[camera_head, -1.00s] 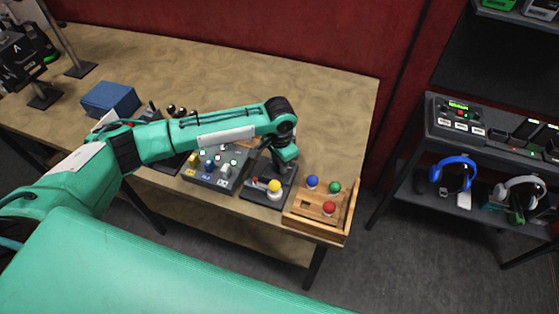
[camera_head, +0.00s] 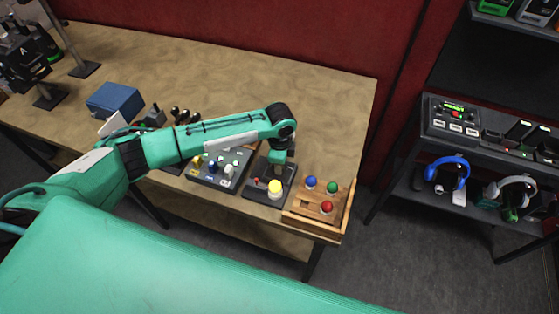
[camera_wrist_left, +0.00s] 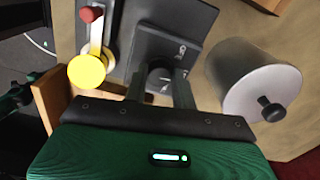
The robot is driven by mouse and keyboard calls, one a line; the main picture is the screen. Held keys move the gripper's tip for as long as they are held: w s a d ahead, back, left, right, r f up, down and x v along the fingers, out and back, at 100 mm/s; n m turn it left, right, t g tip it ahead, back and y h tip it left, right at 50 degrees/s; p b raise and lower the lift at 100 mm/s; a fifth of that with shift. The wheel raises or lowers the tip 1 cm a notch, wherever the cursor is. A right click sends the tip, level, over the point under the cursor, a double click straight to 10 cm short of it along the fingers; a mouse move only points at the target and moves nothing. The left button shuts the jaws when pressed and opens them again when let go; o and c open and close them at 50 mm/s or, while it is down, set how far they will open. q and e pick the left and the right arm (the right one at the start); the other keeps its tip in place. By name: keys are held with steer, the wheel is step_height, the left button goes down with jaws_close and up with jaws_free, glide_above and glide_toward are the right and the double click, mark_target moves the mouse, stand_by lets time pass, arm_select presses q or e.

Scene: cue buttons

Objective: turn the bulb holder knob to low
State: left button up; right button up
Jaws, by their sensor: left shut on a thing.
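The bulb holder (camera_head: 254,194) is a dark base near the table's front edge. It carries a yellow bulb (camera_head: 275,188) and a small red-tipped part (camera_wrist_left: 91,15). In the left wrist view the yellow bulb (camera_wrist_left: 87,71) is at the left, and a grey sloped panel (camera_wrist_left: 165,45) with white marks stands beside it. A dark round knob (camera_wrist_left: 160,74) is on that panel. My left gripper (camera_wrist_left: 159,90) is shut on the knob, with a finger on each side. Its fingers partly hide the knob, so its setting cannot be read. My right gripper does not show.
A wooden tray (camera_head: 348,212) with blue, green and red bulbs is at the right. A grey switch panel (camera_head: 215,182) is at the left. A blue box (camera_head: 114,100) stands further left. In the left wrist view a grey cylinder (camera_wrist_left: 250,75) is close to the right finger.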

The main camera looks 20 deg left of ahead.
arm_select(q)
steer(key=shift+r+m, duration=0.1)
steer(key=shift+m, duration=0.6)
steer(key=shift+d, duration=0.1)
steer(key=o, duration=1)
steer(key=shift+r, duration=0.35)
step_height(320, 180, up, 13)
steer(key=b, duration=0.3)
steer(key=shift+b, duration=0.4)
